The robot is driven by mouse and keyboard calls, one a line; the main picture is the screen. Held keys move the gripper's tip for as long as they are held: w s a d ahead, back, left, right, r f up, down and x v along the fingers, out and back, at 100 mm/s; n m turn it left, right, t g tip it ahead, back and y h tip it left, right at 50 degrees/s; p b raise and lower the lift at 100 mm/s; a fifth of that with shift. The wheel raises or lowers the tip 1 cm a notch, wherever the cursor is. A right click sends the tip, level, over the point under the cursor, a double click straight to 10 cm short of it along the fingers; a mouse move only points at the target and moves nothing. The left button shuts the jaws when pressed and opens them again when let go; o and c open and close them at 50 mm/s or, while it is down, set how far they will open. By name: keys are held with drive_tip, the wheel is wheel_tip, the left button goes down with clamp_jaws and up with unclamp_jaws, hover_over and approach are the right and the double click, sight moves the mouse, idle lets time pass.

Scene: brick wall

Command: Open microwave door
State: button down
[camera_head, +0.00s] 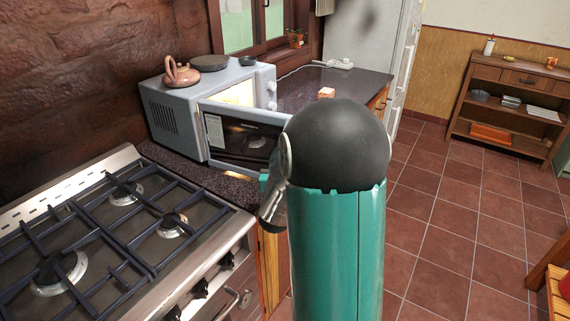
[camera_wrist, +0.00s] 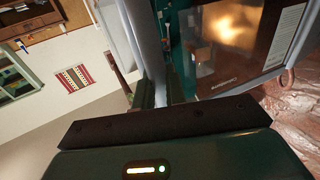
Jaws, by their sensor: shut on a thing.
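The grey microwave (camera_head: 172,118) stands on the dark counter beside the stove. Its door (camera_head: 243,140) is swung partly open toward me, and the lit inside shows behind it. In the wrist view the dark door panel (camera_wrist: 250,35) fills the upper right, with a white label on it. My gripper (camera_wrist: 162,90) is shut on the grey edge of the door; the exact contact is partly hidden. In the head view my teal arm with its black joint covers the door's right end and most of the gripper.
A gas stove (camera_head: 105,235) is at the left front. A brown teapot (camera_head: 180,73) and a dark dish (camera_head: 210,62) sit on the microwave. The counter (camera_head: 335,82) continues to the right behind my arm. The tiled floor (camera_head: 445,230) at right is mostly clear.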

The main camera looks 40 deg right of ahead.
drive_tip(key=shift+w, duration=0.1)
drive_tip(key=c, duration=1.8)
unclamp_jaws()
